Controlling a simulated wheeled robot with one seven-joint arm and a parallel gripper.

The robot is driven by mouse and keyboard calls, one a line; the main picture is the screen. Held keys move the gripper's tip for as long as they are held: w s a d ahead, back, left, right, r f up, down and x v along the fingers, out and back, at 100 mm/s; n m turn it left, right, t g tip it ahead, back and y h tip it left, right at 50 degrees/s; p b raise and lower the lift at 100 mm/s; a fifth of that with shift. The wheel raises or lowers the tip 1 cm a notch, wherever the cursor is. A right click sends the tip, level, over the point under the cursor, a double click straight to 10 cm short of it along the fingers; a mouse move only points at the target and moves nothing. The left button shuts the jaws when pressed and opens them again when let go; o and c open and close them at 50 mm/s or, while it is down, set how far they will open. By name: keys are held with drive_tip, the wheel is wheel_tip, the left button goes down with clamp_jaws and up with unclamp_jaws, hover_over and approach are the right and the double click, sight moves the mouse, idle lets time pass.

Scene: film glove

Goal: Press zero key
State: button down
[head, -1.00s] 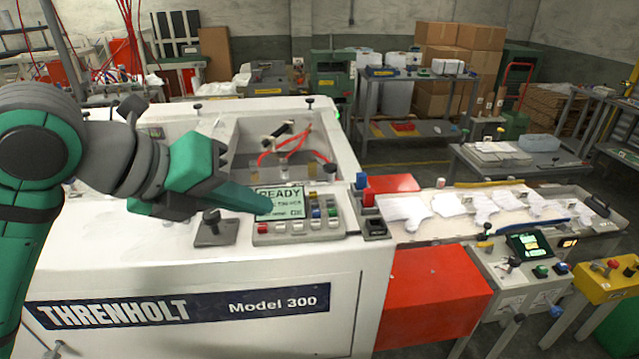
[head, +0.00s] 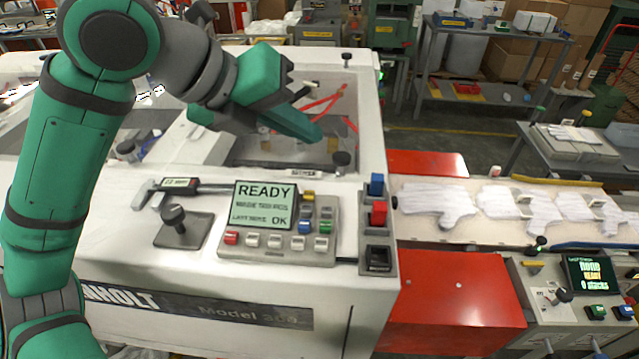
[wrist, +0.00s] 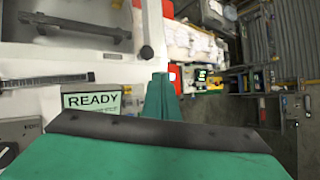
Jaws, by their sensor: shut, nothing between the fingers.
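The control panel (head: 262,252) sits on the white machine's front ledge in the head view. Its lit screen (head: 264,206) reads READY, with OK on the last line. A red key (head: 231,238) and a row of pale keys (head: 275,241) lie below the screen, with coloured keys to its right. I cannot read which is the zero key. A digital caliper (head: 180,183) lies behind the panel's left side. My gripper (head: 316,134) is shut and empty, above and behind the panel, apart from it. In the wrist view my gripper (wrist: 162,80) is right of the READY screen (wrist: 92,100).
A black joystick (head: 174,214) stands left of the panel. Blue and red block switches (head: 378,213) stand on the right edge. An open machine bay lies behind. White gloves (head: 437,203) lie on the conveyor at right.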

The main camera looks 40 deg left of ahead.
sight(303, 197)
drive_tip(key=shift+s+a+f, duration=0.1)
drive_tip(key=shift+s+f, duration=0.1)
drive_tip(key=shift+f, duration=2)
drive_tip(key=shift+s+f, duration=0.15)
drive_tip(key=shift+f, duration=2)
drive_tip(key=shift+w, duration=0.1)
drive_tip(key=shift+f, duration=0.1)
drive_tip(key=shift+f, duration=0.35)
